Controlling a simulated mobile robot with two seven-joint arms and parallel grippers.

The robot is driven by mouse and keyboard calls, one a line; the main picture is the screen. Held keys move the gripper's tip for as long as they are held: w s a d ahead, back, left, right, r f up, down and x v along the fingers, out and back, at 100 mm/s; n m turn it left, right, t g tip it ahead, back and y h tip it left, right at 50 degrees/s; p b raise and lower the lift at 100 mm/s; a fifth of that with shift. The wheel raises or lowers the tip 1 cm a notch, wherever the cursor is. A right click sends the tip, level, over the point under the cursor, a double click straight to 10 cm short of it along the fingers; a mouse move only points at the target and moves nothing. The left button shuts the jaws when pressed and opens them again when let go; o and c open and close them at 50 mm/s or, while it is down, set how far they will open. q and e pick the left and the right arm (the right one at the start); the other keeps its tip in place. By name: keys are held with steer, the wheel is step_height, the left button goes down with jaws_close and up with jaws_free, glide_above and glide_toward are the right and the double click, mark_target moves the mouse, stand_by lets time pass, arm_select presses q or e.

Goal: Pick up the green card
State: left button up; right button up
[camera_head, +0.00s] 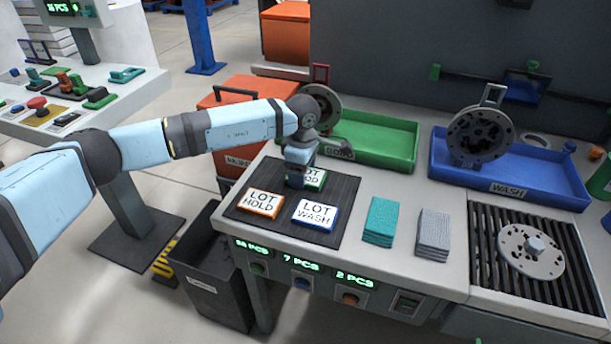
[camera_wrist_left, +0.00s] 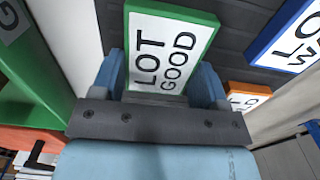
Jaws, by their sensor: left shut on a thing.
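The green card (camera_head: 315,178), green-edged and reading LOT GOOD, is at the back of the dark mat (camera_head: 345,208) in the head view, partly hidden by my left gripper (camera_head: 300,180). In the left wrist view the green card (camera_wrist_left: 172,45) sits between the two blue fingers of my left gripper (camera_wrist_left: 162,85), which is shut on it. I cannot tell whether the card touches the mat. The orange LOT HOLD card (camera_head: 261,203) and the blue LOT WASH card (camera_head: 315,215) lie on the mat nearer the front. My right gripper is not in view.
Teal cloths (camera_head: 381,221) and grey cloths (camera_head: 433,232) lie right of the mat. A black bin (camera_head: 222,292) stands below the table's left edge.

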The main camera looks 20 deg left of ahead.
arm_select(q)
steer(key=shift+r, duration=0.1)
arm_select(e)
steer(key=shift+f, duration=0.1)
arm_select(q)
step_height(320, 180, up, 24)
steer(key=p, duration=0.4)
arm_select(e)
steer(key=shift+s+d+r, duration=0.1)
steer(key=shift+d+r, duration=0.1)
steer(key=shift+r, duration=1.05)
arm_select(q)
steer(key=shift+f, duration=0.2)
